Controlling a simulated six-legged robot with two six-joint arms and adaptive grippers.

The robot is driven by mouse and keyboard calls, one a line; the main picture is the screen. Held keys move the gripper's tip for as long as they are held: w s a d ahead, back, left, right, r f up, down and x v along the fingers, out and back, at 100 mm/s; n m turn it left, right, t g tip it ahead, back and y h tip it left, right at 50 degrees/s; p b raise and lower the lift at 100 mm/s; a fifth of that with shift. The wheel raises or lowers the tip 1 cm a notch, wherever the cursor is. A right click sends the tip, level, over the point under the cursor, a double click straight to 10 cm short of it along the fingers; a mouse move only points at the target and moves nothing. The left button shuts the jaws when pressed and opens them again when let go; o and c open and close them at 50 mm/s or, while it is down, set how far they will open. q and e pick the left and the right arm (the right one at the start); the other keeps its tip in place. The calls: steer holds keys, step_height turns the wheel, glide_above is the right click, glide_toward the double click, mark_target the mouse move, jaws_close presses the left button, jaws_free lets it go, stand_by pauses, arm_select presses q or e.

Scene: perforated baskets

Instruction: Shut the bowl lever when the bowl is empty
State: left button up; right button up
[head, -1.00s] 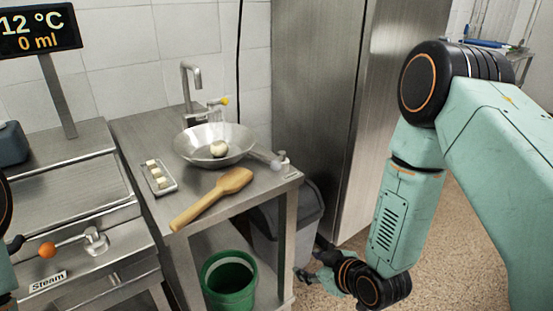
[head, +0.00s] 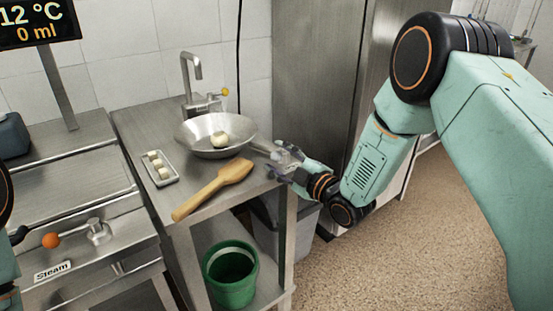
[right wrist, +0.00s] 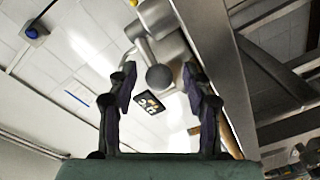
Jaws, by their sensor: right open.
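The metal bowl (head: 190,142) sits on the steel counter, with a pale round item (head: 219,138) in it. The bowl lever (head: 262,146) sticks out at its right side. My right gripper (head: 280,160) is at the lever's end, past the counter's right corner. In the right wrist view its fingers (right wrist: 160,100) are open, with the round grey lever knob (right wrist: 159,77) between them and apart from both. My left arm shows only at the left edge; a dark tip (head: 17,235) there is near the orange knob, and its jaws cannot be made out.
A wooden paddle (head: 213,190) and a small tray (head: 160,169) of pale pieces lie on the counter. A tap (head: 190,75) stands behind the bowl. The Steam lever's orange knob (head: 50,240) is at left. A green bucket (head: 231,275) stands below. Open floor lies right.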

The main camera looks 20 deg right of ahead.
steer(key=shift+w+a, duration=0.1)
steer(key=shift+w, duration=0.45)
jaws_close()
